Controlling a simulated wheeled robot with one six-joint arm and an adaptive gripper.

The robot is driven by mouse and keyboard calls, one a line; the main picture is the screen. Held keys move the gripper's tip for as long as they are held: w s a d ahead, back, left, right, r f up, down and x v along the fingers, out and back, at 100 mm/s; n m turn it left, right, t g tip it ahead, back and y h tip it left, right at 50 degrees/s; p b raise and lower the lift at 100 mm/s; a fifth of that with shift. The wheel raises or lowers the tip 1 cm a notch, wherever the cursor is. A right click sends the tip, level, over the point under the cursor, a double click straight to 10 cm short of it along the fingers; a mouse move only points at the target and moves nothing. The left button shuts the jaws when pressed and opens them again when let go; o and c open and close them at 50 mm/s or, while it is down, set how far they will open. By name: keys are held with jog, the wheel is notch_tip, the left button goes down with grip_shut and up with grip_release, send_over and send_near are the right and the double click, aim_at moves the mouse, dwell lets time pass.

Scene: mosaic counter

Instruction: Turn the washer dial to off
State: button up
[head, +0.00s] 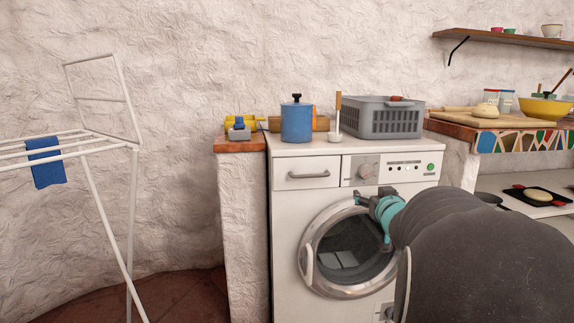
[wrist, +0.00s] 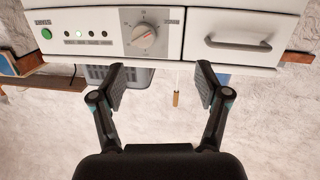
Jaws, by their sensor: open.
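The washer (head: 290,200) is white, with a round glass door and a control panel along its top front. Its dial (head: 367,171) is a grey-white knob near the middle of the panel. The dial also shows in the wrist view (wrist: 144,36), with marks around it and a small orange-red pointer line, but the marks are too small to read. My gripper (wrist: 161,78) is open and empty. Its fingers are spread apart, and the dial lies beyond their tips, apart from them. In the head view my gripper (head: 378,200) is just below and right of the dial.
A blue pot (head: 297,123), a grey basket (head: 384,120) and a wooden-handled tool (head: 337,112) stand on the washer. The panel has a green button (head: 431,167) and a drawer handle (head: 309,175). A drying rack (head: 85,145) with a blue cloth stands at left.

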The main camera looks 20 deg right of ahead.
jog(key=t+y, duration=0.2)
send_near(369, 174)
jog(key=shift+n, duration=0.4)
jog(key=p+x, duration=0.1)
jog(key=x, duration=0.9)
jog(key=shift+c, duration=0.3)
jog(key=shift+s, duration=0.1)
jog(key=c, duration=1.1)
